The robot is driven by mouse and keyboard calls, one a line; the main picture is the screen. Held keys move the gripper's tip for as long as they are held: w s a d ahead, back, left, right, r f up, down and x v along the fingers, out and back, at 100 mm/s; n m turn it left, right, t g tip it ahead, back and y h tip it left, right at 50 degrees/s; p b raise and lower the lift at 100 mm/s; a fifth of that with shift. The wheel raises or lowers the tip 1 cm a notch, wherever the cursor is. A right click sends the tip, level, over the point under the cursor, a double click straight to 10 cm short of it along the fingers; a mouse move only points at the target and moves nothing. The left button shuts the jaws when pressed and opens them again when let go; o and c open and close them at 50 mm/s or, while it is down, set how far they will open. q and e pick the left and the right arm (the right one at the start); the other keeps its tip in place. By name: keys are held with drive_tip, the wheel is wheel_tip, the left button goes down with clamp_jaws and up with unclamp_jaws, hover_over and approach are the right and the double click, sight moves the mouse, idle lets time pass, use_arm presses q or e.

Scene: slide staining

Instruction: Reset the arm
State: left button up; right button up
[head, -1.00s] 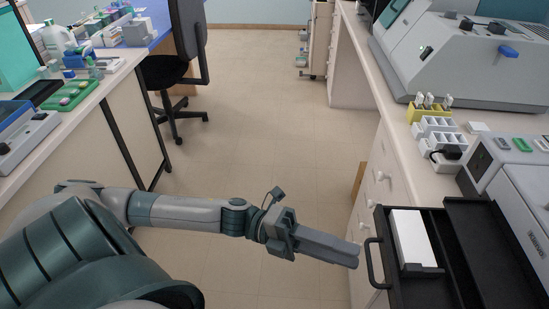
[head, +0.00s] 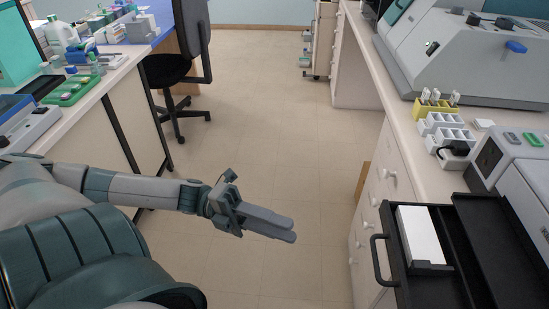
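My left arm comes in from the left. Its gripper (head: 268,222) is over the open floor in the middle of the head view, pointing right. Its two fingers lie close together, and nothing shows between them. The gripper is apart from the black drawer handle (head: 378,262) to its right. My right gripper is not in view.
A black drawer (head: 470,240) with a white block (head: 420,236) stands open at lower right. Above it, the right counter carries a yellow rack (head: 435,105), white racks (head: 447,135) and grey machines (head: 470,60). A left bench (head: 95,100) and chair (head: 180,70) flank clear floor.

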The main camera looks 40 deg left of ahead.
use_arm(q)
drive_tip(key=shift+s+a, duration=0.15)
drive_tip(key=shift+a, duration=0.35)
drive_tip(key=shift+f, duration=0.1)
